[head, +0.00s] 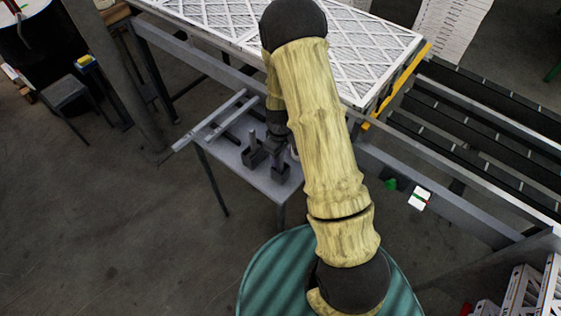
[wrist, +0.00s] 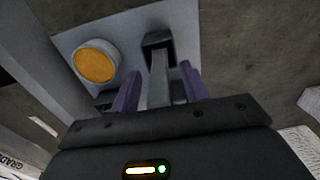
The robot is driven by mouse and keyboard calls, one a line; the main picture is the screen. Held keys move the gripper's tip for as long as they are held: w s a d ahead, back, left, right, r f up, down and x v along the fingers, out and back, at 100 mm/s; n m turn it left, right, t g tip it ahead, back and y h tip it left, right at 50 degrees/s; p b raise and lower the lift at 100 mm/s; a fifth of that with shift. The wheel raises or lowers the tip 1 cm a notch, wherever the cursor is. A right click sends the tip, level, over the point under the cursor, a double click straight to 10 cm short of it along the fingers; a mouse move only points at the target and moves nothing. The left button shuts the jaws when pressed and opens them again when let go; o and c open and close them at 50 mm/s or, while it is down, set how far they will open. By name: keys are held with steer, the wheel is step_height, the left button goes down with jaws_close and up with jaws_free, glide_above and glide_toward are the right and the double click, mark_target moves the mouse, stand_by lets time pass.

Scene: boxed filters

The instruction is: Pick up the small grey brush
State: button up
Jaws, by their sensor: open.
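A grey upright handle (wrist: 158,82) rises from a small dark block or holder (wrist: 157,42) in the wrist view; it looks like the small grey brush, though its bristles do not show. My gripper (wrist: 160,68) is open, with one purple finger on each side of this handle. I cannot tell whether either finger touches it. In the head view, my gripper (head: 278,147) is low over a small grey table (head: 235,150). Two dark blocks with upright grey posts stand there, one at the left (head: 252,157) and one nearer (head: 281,172). My arm hides part of the table.
A round orange-topped thing (wrist: 95,63) stands left of the handle in the wrist view. A rack with white filters (head: 375,50) stands behind the table. A dark roller conveyor (head: 470,115) runs at the right. The floor at left (head: 110,220) is clear.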

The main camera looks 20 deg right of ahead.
jaws_close()
stand_by(0.4)
step_height(320, 180, up, 10)
steer(key=b, duration=0.2)
steer(key=shift+b, duration=0.35)
stand_by(0.5)
